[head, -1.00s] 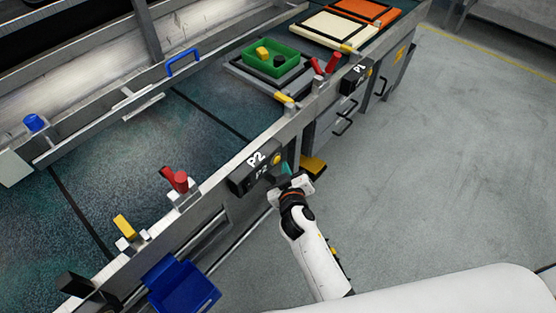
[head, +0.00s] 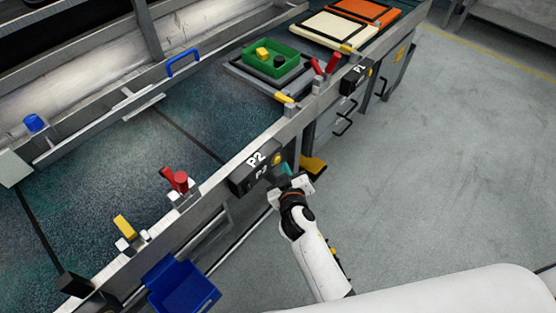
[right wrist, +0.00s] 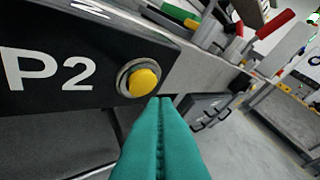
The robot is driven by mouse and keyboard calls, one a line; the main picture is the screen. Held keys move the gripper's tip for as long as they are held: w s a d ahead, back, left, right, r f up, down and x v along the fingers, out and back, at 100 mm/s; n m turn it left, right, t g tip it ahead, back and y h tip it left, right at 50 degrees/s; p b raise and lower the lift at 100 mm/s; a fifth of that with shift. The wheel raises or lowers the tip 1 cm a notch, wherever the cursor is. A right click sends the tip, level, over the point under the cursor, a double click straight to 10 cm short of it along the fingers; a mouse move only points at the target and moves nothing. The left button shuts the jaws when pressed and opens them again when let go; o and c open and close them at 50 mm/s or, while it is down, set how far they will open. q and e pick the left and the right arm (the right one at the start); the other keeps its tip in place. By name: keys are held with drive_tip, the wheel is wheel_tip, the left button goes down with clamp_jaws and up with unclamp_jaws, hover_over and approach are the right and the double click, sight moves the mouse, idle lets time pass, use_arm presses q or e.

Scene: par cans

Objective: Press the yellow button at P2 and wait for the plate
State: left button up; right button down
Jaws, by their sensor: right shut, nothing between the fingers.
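The yellow button (head: 277,159) sits on the black P2 box (head: 250,175) on the conveyor's near rail. In the right wrist view the button (right wrist: 143,80) is round, in a metal ring, right of the P2 label. My right gripper (head: 285,169) is shut and empty. Its teal fingertips (right wrist: 165,99) show just below and right of the button, with a small gap in the picture; I see no contact. A grey plate (head: 234,76) carrying a green tray (head: 270,69) with a yellow and a black piece lies on the belt near P1. My left gripper is not in view.
A black P1 box (head: 354,78) is farther along the rail. Red stop pieces (head: 175,180) stand on the rail near P2. A blue bin (head: 182,286) hangs at the near side. Cream (head: 325,30) and orange plates lie at the far end. Floor on the right is clear.

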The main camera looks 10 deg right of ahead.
drive_tip(key=shift+w, duration=0.1)
idle(0.7)
drive_tip(key=shift+w+a, duration=0.25)
